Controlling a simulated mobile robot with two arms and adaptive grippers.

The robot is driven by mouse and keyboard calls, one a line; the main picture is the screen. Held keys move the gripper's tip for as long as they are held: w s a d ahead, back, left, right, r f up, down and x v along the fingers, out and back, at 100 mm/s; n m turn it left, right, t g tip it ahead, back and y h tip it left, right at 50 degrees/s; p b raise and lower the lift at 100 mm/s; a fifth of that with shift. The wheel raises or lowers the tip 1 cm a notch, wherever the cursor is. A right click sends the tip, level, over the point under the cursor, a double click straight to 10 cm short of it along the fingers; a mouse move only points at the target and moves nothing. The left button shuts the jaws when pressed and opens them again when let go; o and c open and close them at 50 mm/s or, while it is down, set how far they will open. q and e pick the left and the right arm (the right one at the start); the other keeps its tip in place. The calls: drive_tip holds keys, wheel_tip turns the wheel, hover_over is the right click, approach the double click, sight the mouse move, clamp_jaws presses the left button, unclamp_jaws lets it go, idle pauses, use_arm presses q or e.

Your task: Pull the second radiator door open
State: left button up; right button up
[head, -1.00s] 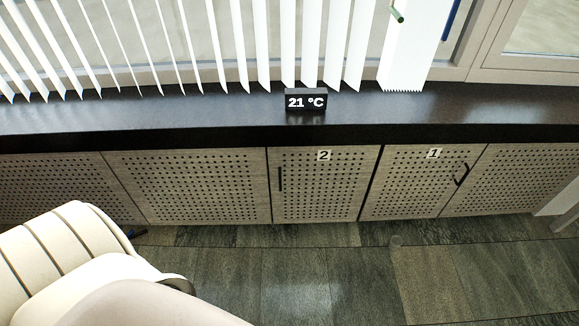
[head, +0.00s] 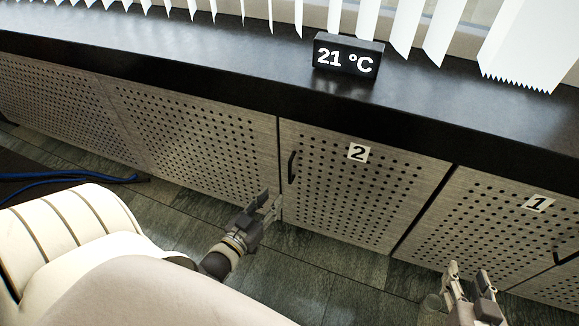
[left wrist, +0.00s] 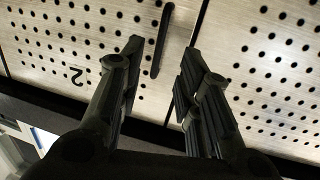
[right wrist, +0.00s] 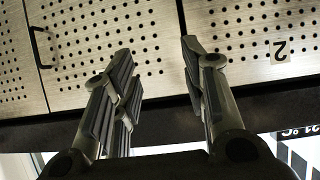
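The second radiator door (head: 350,190) is a perforated light panel with a "2" label (head: 358,153); it looks closed. Its dark vertical handle (head: 292,167) is at its left edge. My left gripper (head: 270,200) is low and left of this handle in the head view, apart from it. In the left wrist view the handle (left wrist: 161,40) appears between the open fingers (left wrist: 160,65), with nothing gripped. My right gripper (head: 470,277) is open and empty in front of the door labelled "1" (head: 500,220). The right wrist view shows its spread fingers (right wrist: 158,55) near the door gap.
Door 1 has a dark handle (head: 567,256) at its right. A black sill (head: 200,62) runs above the doors and carries a 21 °C display (head: 348,57). Blue cables (head: 70,177) lie at the left. Grey floor tiles (head: 300,280) show below the doors.

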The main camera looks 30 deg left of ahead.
sight(289, 172)
use_arm(q)
drive_tip(key=shift+t, duration=0.4)
drive_tip(key=w+b, duration=0.1)
drive_tip(key=w, duration=0.2)
drive_tip(key=w+r+b, duration=0.1)
drive_tip(key=w, duration=0.3)
drive_tip(key=w+b, duration=0.1)
drive_tip(key=w, duration=0.2)
drive_tip(key=shift+w+a+r, duration=0.15)
drive_tip(key=shift+w+a, duration=0.15)
drive_tip(key=shift+w, duration=0.35)
use_arm(e)
wheel_tip(289, 172, up, 14)
drive_tip(key=w+a+t+y, duration=0.2)
drive_tip(key=t, duration=0.5)
drive_tip(key=shift+f+t, duration=0.2)
drive_tip(key=shift+t, duration=0.1)
drive_tip(key=shift+w, duration=0.1)
use_arm(q)
clamp_jaws()
